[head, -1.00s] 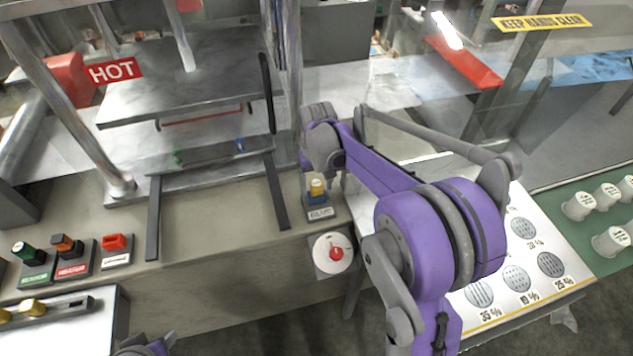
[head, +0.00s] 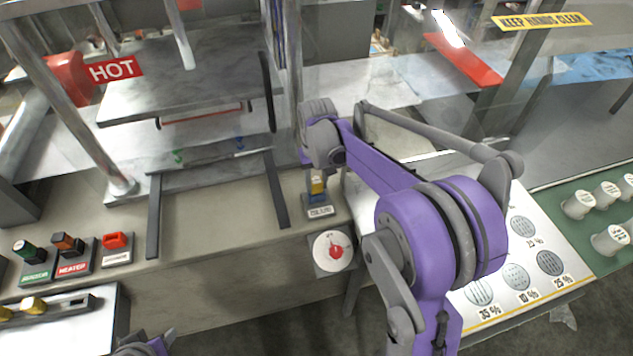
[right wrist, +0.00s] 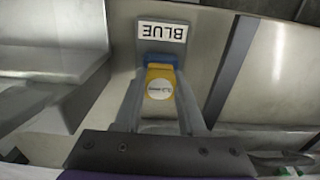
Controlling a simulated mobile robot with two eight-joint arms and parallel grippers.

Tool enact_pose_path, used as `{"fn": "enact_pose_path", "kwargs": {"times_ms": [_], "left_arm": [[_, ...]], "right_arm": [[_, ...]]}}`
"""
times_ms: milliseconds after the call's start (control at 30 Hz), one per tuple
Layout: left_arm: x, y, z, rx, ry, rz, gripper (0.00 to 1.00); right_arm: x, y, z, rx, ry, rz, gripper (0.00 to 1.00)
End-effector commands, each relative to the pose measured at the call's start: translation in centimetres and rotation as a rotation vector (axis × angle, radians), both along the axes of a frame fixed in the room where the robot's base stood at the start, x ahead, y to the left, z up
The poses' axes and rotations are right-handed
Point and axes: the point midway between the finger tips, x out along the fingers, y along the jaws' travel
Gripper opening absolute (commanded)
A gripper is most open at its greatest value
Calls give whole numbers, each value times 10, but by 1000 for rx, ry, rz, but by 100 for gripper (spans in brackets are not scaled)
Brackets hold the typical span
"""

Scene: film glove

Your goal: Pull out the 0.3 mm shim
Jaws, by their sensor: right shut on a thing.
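The yellow tab (head: 318,186), which has a small white label too blurred to read surely, sits at the blue holder (head: 317,198) on the bench front. In the right wrist view the tab (right wrist: 161,92) lies between the two grey fingers of my right gripper (right wrist: 160,82), which is shut on it. The blue piece (right wrist: 158,60) shows just beyond the tab, next to a plate marked BLUE (right wrist: 163,33). I cannot tell whether the tab has come away from the blue piece. Only a bit of my left gripper (head: 166,340) shows at the bottom left; its jaws cannot be judged.
A press with a HOT sign (head: 117,69) stands behind left, with two dark rails (head: 276,190) in front. A red-knob dial (head: 335,252) is just below the holder. Switches (head: 70,250) line the left. A white chart board (head: 515,285) lies right.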

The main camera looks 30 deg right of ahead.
Motion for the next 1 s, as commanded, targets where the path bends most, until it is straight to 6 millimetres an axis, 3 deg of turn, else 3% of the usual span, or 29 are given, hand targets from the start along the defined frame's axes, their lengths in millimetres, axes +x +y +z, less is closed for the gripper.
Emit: {"fn": "enact_pose_path", "kwargs": {"times_ms": [567,1000], "left_arm": [[1,0,3,0,-2,0,50],[6,0,14,0,-12,0,50]], "right_arm": [[0,0,5,0,-1,0,0],[1,0,23,0,-1,0,0]]}}
